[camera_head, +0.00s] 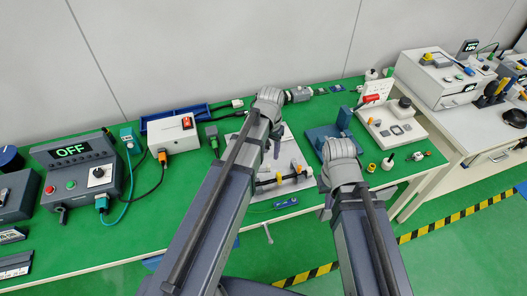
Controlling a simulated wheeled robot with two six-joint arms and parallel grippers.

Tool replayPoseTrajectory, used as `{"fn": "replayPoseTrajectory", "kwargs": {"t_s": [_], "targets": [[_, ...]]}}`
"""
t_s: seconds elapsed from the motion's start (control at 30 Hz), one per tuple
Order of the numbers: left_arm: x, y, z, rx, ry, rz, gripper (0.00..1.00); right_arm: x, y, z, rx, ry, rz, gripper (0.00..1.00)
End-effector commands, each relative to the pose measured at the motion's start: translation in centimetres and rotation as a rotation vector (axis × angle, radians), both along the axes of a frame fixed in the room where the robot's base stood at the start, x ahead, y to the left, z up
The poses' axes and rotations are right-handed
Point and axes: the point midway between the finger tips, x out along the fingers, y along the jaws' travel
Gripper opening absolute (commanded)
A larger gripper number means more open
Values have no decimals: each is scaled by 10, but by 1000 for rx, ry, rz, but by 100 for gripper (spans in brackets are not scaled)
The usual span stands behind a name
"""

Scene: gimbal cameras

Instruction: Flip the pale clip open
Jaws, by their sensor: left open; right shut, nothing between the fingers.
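A pale, small upright part (296,168), which may be the pale clip, stands on a light plate on the green bench, beside a black rod (268,183) with a yellow piece. It is too small to tell whether it is open or shut. My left gripper (271,148) points down over the plate, behind and left of this part. It looks open and empty, partly hidden by my arm. My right gripper (325,212) hangs near the bench's front edge, right of and nearer than the plate. It is shut and empty, and small in view.
A control box reading OFF (75,165) and a white box with a red switch (173,134) stand on the left. A blue fixture (322,136) and a white board of parts (393,128) are to the right. A blue tool (286,203) lies near the front edge.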

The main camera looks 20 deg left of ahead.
Motion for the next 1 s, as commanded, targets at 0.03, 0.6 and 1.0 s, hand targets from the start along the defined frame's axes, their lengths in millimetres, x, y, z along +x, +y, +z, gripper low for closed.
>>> {"fn": "replayPoseTrajectory", "kwargs": {"t_s": [0.03,0.6,1.0], "targets": [[2,1,1,-1,-1,1,52,0,0,1,0,0,0,0],[2,2,-30,-1,-2,1,52,0,0,-30,0,0,0,0],[1,2,-76,-1,-1,1,52,0,0,-76,0,0,0,0]]}}
